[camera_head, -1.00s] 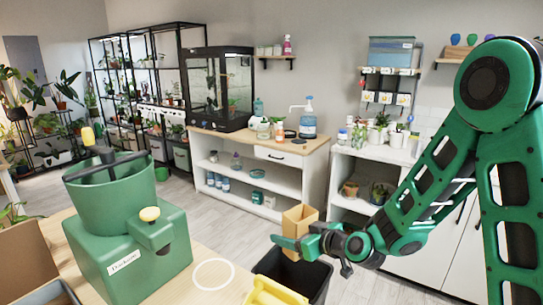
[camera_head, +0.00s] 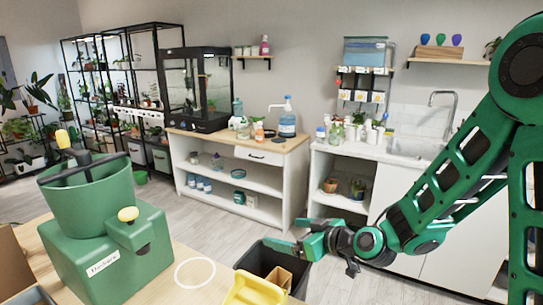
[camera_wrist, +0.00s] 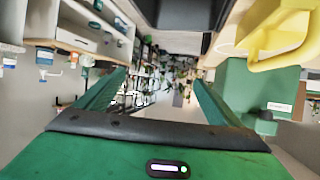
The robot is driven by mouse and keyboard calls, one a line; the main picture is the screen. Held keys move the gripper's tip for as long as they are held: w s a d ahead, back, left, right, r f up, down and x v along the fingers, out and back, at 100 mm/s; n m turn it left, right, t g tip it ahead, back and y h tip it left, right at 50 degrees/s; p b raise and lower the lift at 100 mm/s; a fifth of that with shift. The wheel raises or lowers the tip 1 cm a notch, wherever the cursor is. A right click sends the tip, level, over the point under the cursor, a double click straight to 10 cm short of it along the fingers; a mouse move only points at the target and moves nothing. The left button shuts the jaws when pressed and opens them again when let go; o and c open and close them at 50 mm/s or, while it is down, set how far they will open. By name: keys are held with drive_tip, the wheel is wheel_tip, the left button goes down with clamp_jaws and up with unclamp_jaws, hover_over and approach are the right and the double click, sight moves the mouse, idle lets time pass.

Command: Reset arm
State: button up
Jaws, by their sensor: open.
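My gripper (camera_head: 296,244) hangs above the right part of a black bin (camera_head: 251,259), with its green fingers pointing left. In the wrist view its two fingers (camera_wrist: 158,85) stand wide apart with nothing between them. A tan, box-like container (camera_head: 279,279) is down inside the bin, below the gripper and apart from it. My green arm reaches in from the right side of the head view, bent at the elbow.
A green machine with a bucket on top (camera_head: 105,245) stands on the wooden table at left, beside a white ring (camera_head: 195,273) and a yellow object (camera_head: 255,289). A wooden-topped shelf unit (camera_head: 245,172) and a white sink counter (camera_head: 405,160) stand behind.

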drive_tip(key=shift+v, duration=1.1)
drive_tip(key=shift+w+d+f, duration=0.15)
drive_tip(key=shift+d, duration=0.1)
drive_tip(key=s+d+f+m+g+h, duration=0.15)
drive_tip(key=s+d+m+h, duration=0.35)
drive_tip(key=d, duration=0.7)
drive_tip(key=s+d+m+g+h, duration=0.1)
drive_tip(key=s+d+g+h, duration=0.2)
drive_tip(key=s+d, duration=0.65)
drive_tip(key=s+d+r+m+g, duration=0.1)
drive_tip(key=s+d+m, duration=0.3)
drive_tip(key=s, duration=0.5)
drive_tip(key=s+d+r+m+g+h, duration=0.1)
drive_tip(key=s+d+m+g, duration=0.3)
drive_tip(key=s+d, duration=0.5)
drive_tip(key=shift+s+r+m, duration=0.45)
drive_tip(key=shift+r+m, duration=0.15)
drive_tip(key=shift+r, duration=0.2)
drive_tip(key=shift+g, duration=0.25)
